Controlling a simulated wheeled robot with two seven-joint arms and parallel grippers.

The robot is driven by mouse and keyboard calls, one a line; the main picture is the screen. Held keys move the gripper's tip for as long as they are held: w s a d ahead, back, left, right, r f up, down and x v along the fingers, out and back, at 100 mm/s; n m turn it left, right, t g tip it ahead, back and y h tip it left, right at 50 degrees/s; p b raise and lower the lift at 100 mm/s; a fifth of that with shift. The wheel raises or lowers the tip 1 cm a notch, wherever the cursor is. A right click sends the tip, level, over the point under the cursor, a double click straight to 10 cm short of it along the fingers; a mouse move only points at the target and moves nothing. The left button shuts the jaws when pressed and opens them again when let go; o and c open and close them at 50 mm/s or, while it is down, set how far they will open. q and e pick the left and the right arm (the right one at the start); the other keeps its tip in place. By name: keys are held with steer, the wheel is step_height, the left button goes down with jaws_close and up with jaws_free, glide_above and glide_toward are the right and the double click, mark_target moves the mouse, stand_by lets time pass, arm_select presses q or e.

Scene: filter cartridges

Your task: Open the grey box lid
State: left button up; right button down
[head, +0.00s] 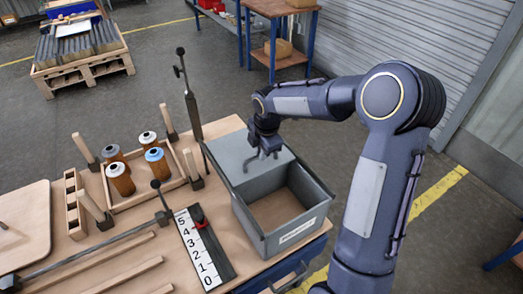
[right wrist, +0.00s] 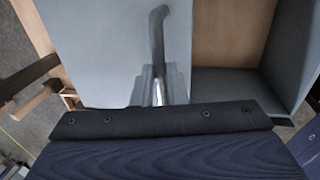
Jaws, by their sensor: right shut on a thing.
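The grey box (head: 262,243) stands at the right end of the workbench, with a label on its front wall. Its flat grey lid (head: 228,150) lies level over the far left part and reaches past the box there. The near right part of the box is uncovered and shows a brown, empty floor. My right gripper (head: 262,155) is above the lid, shut on the lid's dark handle (right wrist: 158,35). In the right wrist view the lid (right wrist: 95,40) lies left of the open part of the box. My left gripper is not in view.
A wooden tray (head: 178,192) with several capped cartridges (head: 157,161) stands left of the box. A numbered scale (head: 197,250) with a red slider (head: 198,216) lies between. A dark upright post (head: 191,100) stands close to the lid's left edge.

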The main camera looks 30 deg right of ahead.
steer(key=c, duration=1.5)
jaws_free()
steer(key=shift+o, duration=0.2)
step_height(320, 180, up, 8)
steer(key=s, duration=0.1)
steer(key=shift+s+f+b, duration=0.15)
steer(key=shift+s+b, duration=0.2)
steer(key=shift+b, duration=0.05)
